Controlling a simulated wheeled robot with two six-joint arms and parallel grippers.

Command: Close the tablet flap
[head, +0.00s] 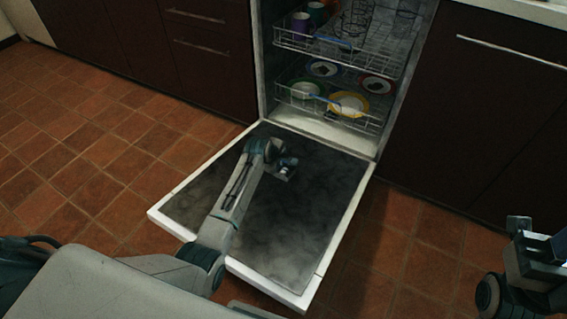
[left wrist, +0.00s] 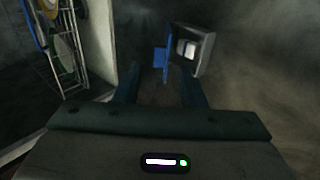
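The tablet dispenser (left wrist: 193,50) is a small grey box with a pale inside, set in the dark inner face of the dishwasher door (head: 300,230). Its blue tablet flap (left wrist: 161,60) stands open on the left side of the box in the left wrist view. My left gripper (head: 286,170) is low over the upper part of the lowered door, by the dispenser. In the left wrist view its two dark fingers (left wrist: 158,72) are apart and empty, with the flap between or just beyond their tips. Contact cannot be told. My right gripper (head: 519,224) is far right, away from the door; its fingers are unclear.
The dishwasher is open, with an upper rack (head: 330,50) holding cups and a lower rack (head: 330,108) holding plates and bowls. Dark cabinets (head: 480,110) flank it. Tiled floor (head: 90,160) is clear on the left. The door lies lowered in front of me.

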